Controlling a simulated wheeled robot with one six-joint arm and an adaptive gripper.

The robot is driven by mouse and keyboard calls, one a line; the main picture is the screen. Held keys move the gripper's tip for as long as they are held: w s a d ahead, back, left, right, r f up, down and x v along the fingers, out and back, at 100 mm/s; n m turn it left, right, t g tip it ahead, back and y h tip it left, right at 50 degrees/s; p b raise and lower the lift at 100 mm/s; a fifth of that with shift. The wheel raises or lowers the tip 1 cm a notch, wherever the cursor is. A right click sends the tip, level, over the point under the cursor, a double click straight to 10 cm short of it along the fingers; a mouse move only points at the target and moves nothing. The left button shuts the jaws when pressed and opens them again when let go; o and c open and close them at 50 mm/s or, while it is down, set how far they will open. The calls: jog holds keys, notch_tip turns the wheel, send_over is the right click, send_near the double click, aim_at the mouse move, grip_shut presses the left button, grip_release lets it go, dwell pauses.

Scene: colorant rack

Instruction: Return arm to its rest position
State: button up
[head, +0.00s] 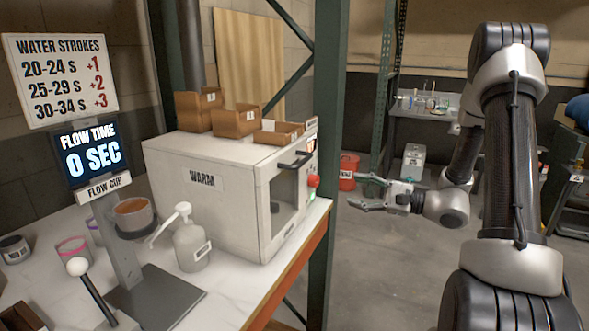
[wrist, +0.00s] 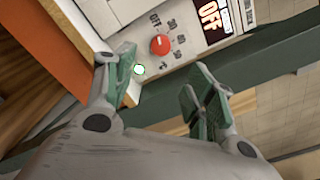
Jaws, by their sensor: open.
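My gripper (head: 362,193) is open and empty in the head view, held in the air just right of the white warming cabinet (head: 205,205) marked WARM. Its fingers point left toward the cabinet's front. My arm bends up and back to the right side of the view. In the wrist view my gripper (wrist: 165,95) shows two spread green-padded fingers with nothing between them. Beyond them is the cabinet's panel with a red knob (wrist: 160,44), a lit green light (wrist: 139,70) and a display reading OFF (wrist: 210,18).
The white bench (head: 225,285) holds a flow cup stand (head: 125,255), a pump bottle (head: 192,245) and small cups. Cardboard bins (head: 235,120) sit on the cabinet. A green post (head: 335,130) rises beside it. A red bucket (head: 348,172) stands behind my gripper. Floor below the gripper is clear.

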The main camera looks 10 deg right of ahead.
jog(key=s+f+n+g+h, duration=0.25)
jog(key=s+g, duration=0.35)
jog(key=s, duration=0.4)
jog(key=s+f+n+g+h, duration=0.25)
jog(key=s+g, duration=0.25)
jog(key=s, duration=0.5)
jog(key=s+d+r+n+h, duration=0.6)
jog(key=d+r+h, duration=0.1)
notch_tip(320, 180, up, 11)
jog(key=s+a+n+t+h, duration=0.1)
jog(key=n+t+h, duration=0.1)
jog(key=n+t, duration=0.2)
jog(key=shift+s+a+n+t+h, duration=0.2)
jog(key=shift+a+n+t+h, duration=0.15)
jog(key=shift+n, duration=0.25)
